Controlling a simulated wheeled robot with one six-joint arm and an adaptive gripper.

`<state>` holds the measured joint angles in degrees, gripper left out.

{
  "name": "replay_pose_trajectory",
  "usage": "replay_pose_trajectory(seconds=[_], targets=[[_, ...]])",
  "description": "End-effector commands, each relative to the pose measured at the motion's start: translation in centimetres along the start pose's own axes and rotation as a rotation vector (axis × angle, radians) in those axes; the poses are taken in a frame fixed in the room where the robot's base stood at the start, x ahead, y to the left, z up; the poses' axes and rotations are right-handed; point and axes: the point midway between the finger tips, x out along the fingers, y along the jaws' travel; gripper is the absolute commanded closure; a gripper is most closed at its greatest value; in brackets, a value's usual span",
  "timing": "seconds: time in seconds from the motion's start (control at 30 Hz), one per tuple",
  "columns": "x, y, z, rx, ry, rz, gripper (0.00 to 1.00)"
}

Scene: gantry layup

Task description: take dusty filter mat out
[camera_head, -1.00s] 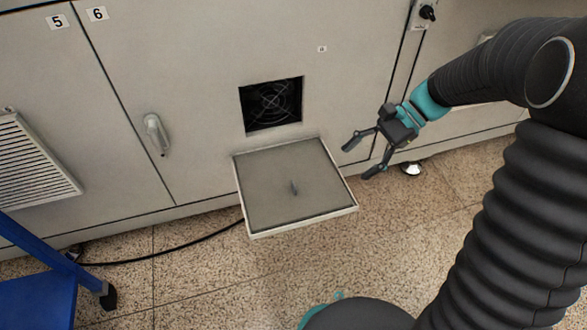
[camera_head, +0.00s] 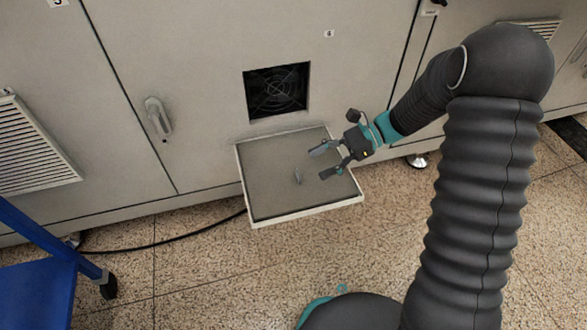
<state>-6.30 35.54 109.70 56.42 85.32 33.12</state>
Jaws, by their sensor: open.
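The dusty filter mat (camera_head: 272,187) is a flat grey-brown sheet lying in a pale framed cover (camera_head: 308,212). The cover is folded down from the cabinet front, below a square fan opening (camera_head: 277,91). A small grey upright tab (camera_head: 298,176) stands near the middle of the mat. My gripper (camera_head: 315,163) is open and empty, over the right part of the mat, with its fingers pointing left toward the tab. The fingers look apart from the tab; their height above the mat is hard to tell.
Grey cabinet doors with a handle (camera_head: 158,117) rise behind the cover. A louvred vent (camera_head: 32,150) is at the left. A blue wheeled cart (camera_head: 38,268) stands at lower left, and a black cable (camera_head: 165,240) runs along the speckled floor. Floor in front is clear.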

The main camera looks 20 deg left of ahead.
Motion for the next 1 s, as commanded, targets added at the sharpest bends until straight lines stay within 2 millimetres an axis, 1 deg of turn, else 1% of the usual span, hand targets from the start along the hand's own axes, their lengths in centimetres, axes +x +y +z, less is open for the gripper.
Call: replay_pose_trajectory(seconds=[0.03,0.1,0.27,0.37,0.63,0.73,0.9,0.93,0.97,1.0], targets=[[0.6,0.0,0.0,0.0,0.0,0.001,0.33],[1.1,0.0,0.0,0.0,0.001,0.0,0.33],[1.7,0.0,0.0,0.0,0.001,0.0,0.33],[2.5,-0.1,0.0,-0.001,0.0,0.001,0.33],[6.1,-0.2,0.0,-0.002,0.001,0.002,0.33],[6.7,-0.2,0.1,-0.001,0.001,0.0,0.33],[6.7,-0.2,0.1,-0.001,0.001,-0.001,0.33],[6.7,-0.2,0.1,-0.001,0.001,-0.001,0.36],[6.7,-0.2,0.1,-0.001,0.001,-0.001,0.43],[6.7,-0.2,0.1,-0.001,0.001,-0.001,0.53]])
